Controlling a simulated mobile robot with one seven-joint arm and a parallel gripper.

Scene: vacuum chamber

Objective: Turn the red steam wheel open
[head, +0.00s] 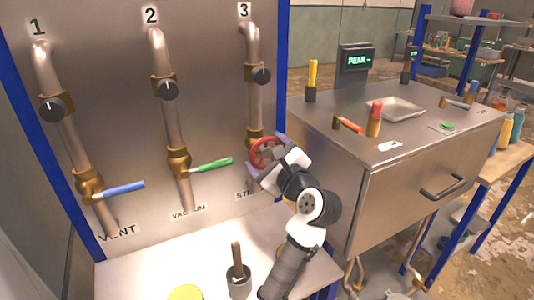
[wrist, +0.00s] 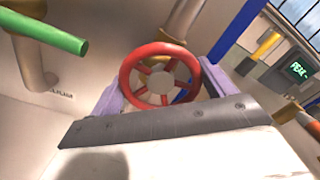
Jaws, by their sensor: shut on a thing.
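The red steam wheel (head: 262,152) is mounted on pipe 3 at the right of the panel, above a partly hidden "STEAM" label. In the wrist view the wheel (wrist: 125,78) shows nearly whole, with red spokes and rim. My gripper (head: 267,161) is at the wheel, with one pale purple finger on each side of the rim. In the wrist view the fingers (wrist: 160,88) flank the wheel's left and right edges, and it is shut on the wheel. The wheel's lower edge is hidden behind the gripper's body.
The green vacuum lever (head: 210,165) is left of the wheel and points toward it. The blue vent lever (head: 124,188) is farther left. A steel cabinet (head: 420,165) with a tray (head: 397,108) and tools on top stands to the right. A dark cup with a brown handle (head: 238,275) stands below.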

